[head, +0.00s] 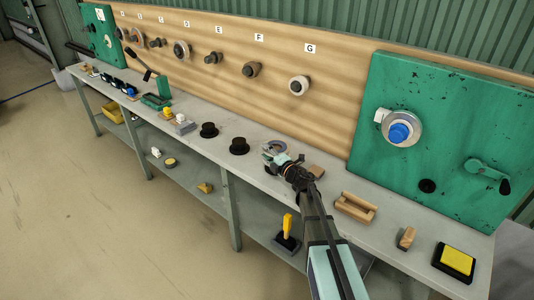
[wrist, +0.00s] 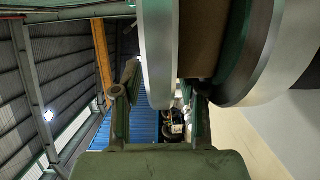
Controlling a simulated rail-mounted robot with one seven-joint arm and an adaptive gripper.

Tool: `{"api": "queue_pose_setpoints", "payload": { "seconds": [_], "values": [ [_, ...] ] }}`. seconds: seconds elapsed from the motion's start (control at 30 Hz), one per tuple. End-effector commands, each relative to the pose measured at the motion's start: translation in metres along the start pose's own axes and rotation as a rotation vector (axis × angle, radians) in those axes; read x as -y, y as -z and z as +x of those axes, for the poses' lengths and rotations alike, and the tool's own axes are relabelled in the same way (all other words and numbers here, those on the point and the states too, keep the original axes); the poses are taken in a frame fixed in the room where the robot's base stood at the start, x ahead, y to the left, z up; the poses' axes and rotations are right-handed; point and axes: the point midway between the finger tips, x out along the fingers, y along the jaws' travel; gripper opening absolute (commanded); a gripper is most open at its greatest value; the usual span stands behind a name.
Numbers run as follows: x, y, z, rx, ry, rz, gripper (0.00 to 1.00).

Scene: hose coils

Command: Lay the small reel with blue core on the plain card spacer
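A small round reel (head: 274,148) with a pale rim is at my gripper (head: 284,160), over the middle of the bench. Its core colour is not clear. In the wrist view a silver flange (wrist: 158,50) fills the top centre, with a brown band and a dark green-black rim beside it. The two fingers of my gripper (wrist: 160,105) stand apart on either side of the flange's lower end. I cannot tell whether they press on it. I cannot pick out the plain card spacer for certain; it may be hidden by the reel or gripper.
Two black round pieces (head: 239,146) stand left of my gripper. A small brown block (head: 317,171) and a wooden holder (head: 355,207) lie to the right. A green panel (head: 440,140) with a blue-centred dial (head: 399,131) stands behind. Pegs line the wooden backboard (head: 330,115).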

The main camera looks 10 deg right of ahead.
Motion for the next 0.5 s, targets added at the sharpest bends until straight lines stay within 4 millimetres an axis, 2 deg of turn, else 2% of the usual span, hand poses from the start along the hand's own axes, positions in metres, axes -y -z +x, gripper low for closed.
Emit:
{"api": "queue_pose_setpoints", "payload": {
  "seconds": [0.5],
  "values": [
    [0.0014,0.0,-0.0029,0.001,0.002,-0.001,0.44]
  ]
}}
